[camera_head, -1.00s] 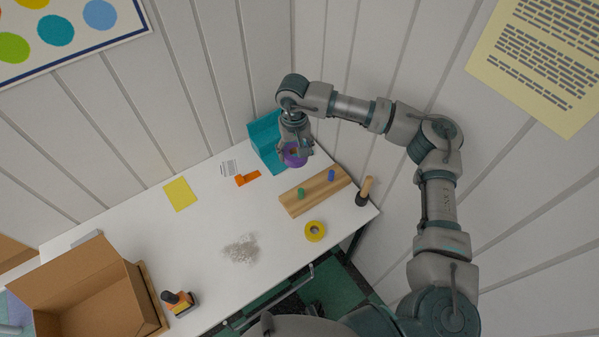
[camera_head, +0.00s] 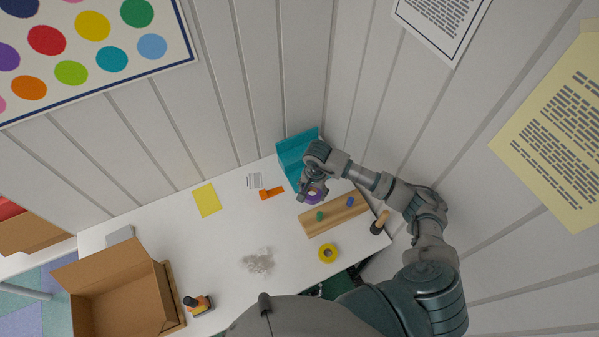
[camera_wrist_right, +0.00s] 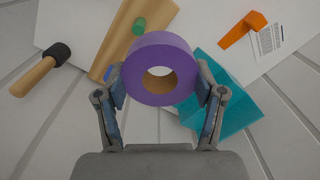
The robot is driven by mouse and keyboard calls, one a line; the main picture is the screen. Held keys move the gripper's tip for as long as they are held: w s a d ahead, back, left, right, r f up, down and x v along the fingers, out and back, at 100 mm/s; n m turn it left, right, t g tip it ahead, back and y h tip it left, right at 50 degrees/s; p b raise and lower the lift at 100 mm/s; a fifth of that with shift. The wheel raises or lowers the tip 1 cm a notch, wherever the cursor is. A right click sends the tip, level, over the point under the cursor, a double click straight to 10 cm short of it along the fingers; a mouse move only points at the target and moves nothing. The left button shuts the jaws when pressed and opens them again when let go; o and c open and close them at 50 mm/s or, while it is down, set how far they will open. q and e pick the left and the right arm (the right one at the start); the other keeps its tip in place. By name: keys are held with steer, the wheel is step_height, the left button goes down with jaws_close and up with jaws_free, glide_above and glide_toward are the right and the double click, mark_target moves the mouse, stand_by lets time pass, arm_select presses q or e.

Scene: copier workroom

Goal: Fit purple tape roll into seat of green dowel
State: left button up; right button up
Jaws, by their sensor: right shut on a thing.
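The purple tape roll (camera_wrist_right: 160,72) is in my right gripper (camera_wrist_right: 160,92), with one finger on each side of it in the right wrist view. In the head view the roll (camera_head: 315,197) shows partly under my right gripper (camera_head: 307,191), by the back edge of the wooden board. The green dowel (camera_head: 320,216) stands upright on the wooden board (camera_head: 335,220), left of a blue dowel (camera_head: 350,202). In the right wrist view the green dowel (camera_wrist_right: 139,26) shows just beyond the roll, apart from it. My left gripper is not in view.
A teal bin (camera_head: 294,150) stands behind the gripper. A yellow tape roll (camera_head: 328,253) lies in front of the board, and a wooden-handled mallet (camera_head: 380,222) is at its right end. An orange tool (camera_head: 271,193) lies to the left. The white table's middle (camera_head: 225,235) is mostly clear.

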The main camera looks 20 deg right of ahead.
mark_target(320, 213)
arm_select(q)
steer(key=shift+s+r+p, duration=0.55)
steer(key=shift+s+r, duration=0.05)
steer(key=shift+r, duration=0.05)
arm_select(e)
steer(key=shift+m, duration=0.9)
steer(key=d, duration=0.1)
steer(key=s+d+f, duration=0.1)
steer(key=s+d, duration=0.1)
steer(key=shift+s+f, duration=0.25)
steer(key=shift+f, duration=0.05)
steer(key=shift+a, duration=0.15)
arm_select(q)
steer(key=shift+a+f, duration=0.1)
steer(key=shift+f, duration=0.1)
arm_select(e)
steer(key=shift+f, duration=0.1)
step_height(320, 213, down, 10)
steer(key=b, duration=0.7)
steer(key=shift+r, duration=0.2)
steer(key=shift+f+b, duration=0.1)
steer(key=shift+b, duration=0.4)
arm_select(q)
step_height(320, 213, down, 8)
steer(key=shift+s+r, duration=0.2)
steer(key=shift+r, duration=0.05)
